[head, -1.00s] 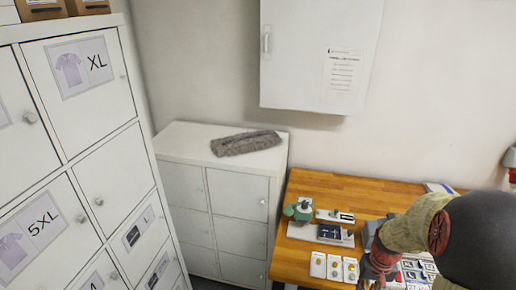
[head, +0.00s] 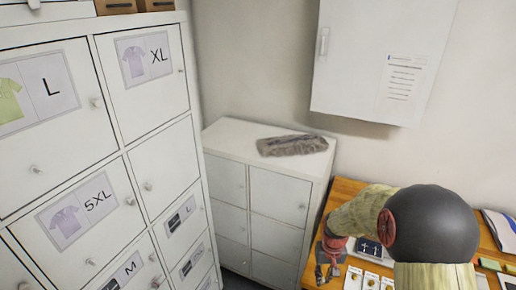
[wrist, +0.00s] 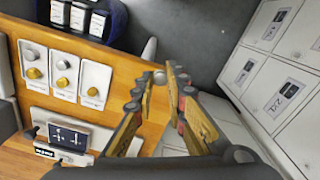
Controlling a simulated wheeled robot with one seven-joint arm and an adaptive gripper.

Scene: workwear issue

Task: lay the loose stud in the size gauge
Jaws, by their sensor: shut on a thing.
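My gripper (wrist: 178,76) is at the left edge of the wooden table in the head view (head: 328,268). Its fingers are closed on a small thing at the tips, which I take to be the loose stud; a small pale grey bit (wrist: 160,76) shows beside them. The fingers hide most of it. A dark blue panel with light cross-like marks (wrist: 68,136), which may be the size gauge, lies on the table at the lower left of the wrist view. It also shows partly behind my arm in the head view (head: 366,249). The gripper is apart from it.
Three white cards with yellow and silver knobs (wrist: 64,76) lie on the wooden table (wrist: 128,60). A dark blue bin (wrist: 88,18) holds labelled packs. White lockers (head: 100,150) and a low cabinet (head: 262,160) with a grey cloth (head: 292,145) stand left of the table.

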